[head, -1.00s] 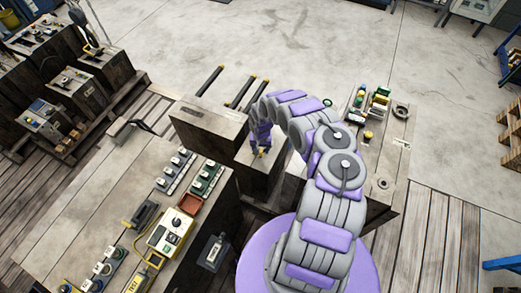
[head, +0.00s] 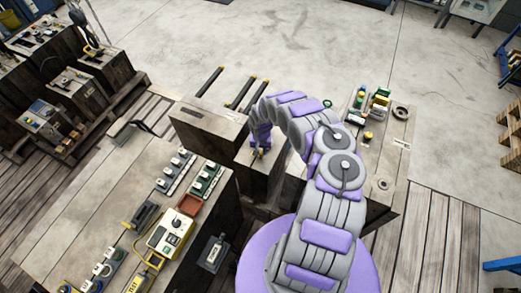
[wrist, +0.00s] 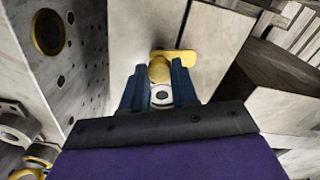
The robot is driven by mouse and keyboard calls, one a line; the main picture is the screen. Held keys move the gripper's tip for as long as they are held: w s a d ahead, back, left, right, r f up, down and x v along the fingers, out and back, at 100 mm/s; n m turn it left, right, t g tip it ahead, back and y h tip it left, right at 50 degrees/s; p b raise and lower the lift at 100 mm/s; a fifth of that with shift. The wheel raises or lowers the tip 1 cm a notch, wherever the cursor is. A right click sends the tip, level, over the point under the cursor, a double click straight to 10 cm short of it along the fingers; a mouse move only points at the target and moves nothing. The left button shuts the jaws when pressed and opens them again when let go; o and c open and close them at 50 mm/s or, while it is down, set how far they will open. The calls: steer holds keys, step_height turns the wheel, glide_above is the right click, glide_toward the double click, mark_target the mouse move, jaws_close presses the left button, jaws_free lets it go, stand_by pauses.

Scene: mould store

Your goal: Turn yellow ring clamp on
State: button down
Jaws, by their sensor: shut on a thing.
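The yellow ring clamp (wrist: 180,57) shows in the wrist view as a rounded knob with a flat tab extending right, against a pale block face. My gripper (wrist: 159,84) has its two dark blue fingers closed on the knob from either side. A pale round piece with a dark hole shows between the fingers, nearer the palm. In the head view, my gripper (head: 260,148) reaches down to the small block beside the larger wooden block; only a speck of yellow shows at its tip, and the arm hides part of it.
The larger wooden block (head: 208,125) stands just left of my gripper, with dark bars behind. A bench with switch boxes and a yellow control box (head: 171,236) is at lower left. A table (head: 390,160) with small fittings is right. Open floor lies beyond.

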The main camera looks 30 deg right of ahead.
steer(key=m+b, duration=0.1)
steer(key=m, duration=0.1)
steer(key=m+b, duration=0.1)
steer(key=m, duration=0.1)
steer(key=shift+a+f+m+b, duration=0.2)
steer(key=shift+m+b, duration=0.1)
steer(key=shift+m, duration=0.1)
steer(key=m+b, duration=0.1)
steer(key=m, duration=0.2)
steer(key=shift+d+r+m+b, duration=0.1)
steer(key=shift+m+b, duration=0.2)
steer(key=m+p, duration=0.2)
steer(key=m, duration=0.1)
steer(key=m+p, duration=0.1)
steer(key=shift+s+r, duration=0.1)
steer(key=shift+r, duration=0.15)
steer(key=m+p, duration=0.4)
steer(key=m, duration=0.1)
steer(key=shift+f, duration=0.15)
steer(key=shift+p, duration=0.3)
steer(key=c, duration=0.9)
jaws_free()
steer(key=shift+o, duration=0.2)
